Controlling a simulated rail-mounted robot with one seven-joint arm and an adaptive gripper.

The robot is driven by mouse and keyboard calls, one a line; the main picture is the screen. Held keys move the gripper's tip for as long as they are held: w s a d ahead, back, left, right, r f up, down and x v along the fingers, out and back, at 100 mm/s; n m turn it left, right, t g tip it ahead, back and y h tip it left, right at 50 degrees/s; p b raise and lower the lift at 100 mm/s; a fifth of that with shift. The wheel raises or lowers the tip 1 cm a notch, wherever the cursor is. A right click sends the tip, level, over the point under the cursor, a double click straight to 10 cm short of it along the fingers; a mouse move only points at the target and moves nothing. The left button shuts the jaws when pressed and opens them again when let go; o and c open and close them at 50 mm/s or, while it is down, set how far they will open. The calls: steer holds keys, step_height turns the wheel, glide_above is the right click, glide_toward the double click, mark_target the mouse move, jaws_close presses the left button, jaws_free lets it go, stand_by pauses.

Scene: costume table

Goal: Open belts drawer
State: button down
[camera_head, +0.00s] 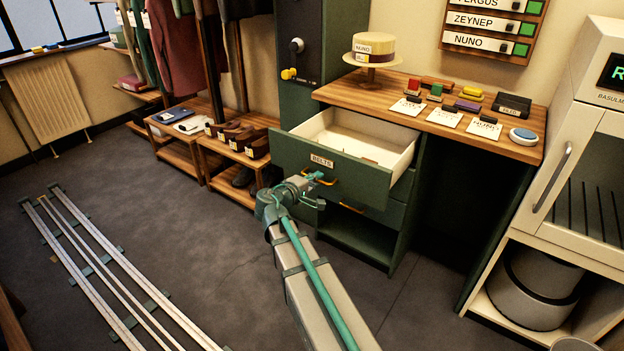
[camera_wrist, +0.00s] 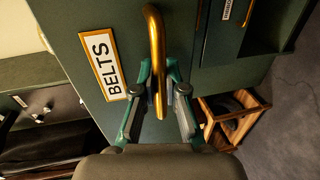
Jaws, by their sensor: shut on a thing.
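The belts drawer (camera_head: 290,159) is a dark green drawer under the wooden table top, pulled well out, with its pale inside showing. Its label "BELTS" (camera_wrist: 103,65) and brass handle (camera_wrist: 154,50) are close up in the wrist view. My gripper (camera_head: 314,184) is at the drawer front, with its teal fingers shut on the brass handle; in the wrist view my gripper (camera_wrist: 158,88) has one finger on each side of the handle. The drawer's floor looks mostly bare from the head view, with a small pale thing inside that I cannot make out.
Another green drawer (camera_head: 371,213) with a brass handle sits below. The table top (camera_head: 392,92) holds a hat on a stand, cards and small coloured items. A shoe bench (camera_head: 221,158) stands to the left. A white cabinet (camera_head: 577,150) stands right. Open floor lies in front.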

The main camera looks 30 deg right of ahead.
steer(key=c, duration=1.2)
jaws_free()
steer(key=v, duration=1.2)
